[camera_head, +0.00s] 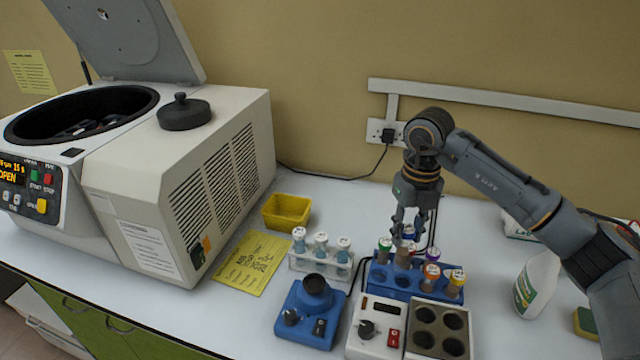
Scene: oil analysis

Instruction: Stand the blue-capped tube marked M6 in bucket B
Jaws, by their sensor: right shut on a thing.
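My right gripper (408,222) points down over the back of the blue tube rack (385,280) and is shut on a blue-capped tube (407,233). The tube's body is mostly hidden by the fingers and neighbouring tubes, so I cannot tell whether it is clear of the rack. The mark on its cap is too small to read. The centrifuge (190,170) at the left has its lid up and its display reads OPEN. Dark buckets (85,128) show inside its bowl (125,100); their letters cannot be read. My left gripper is out of view.
Other capped tubes stand in the blue rack. A clear rack (310,268) holds three white-capped tubes. A blue mixer (310,312) and a heating block (438,330) stand in front. A yellow tray (286,211), a dark round lid (183,112) and a white bottle (537,285) are nearby.

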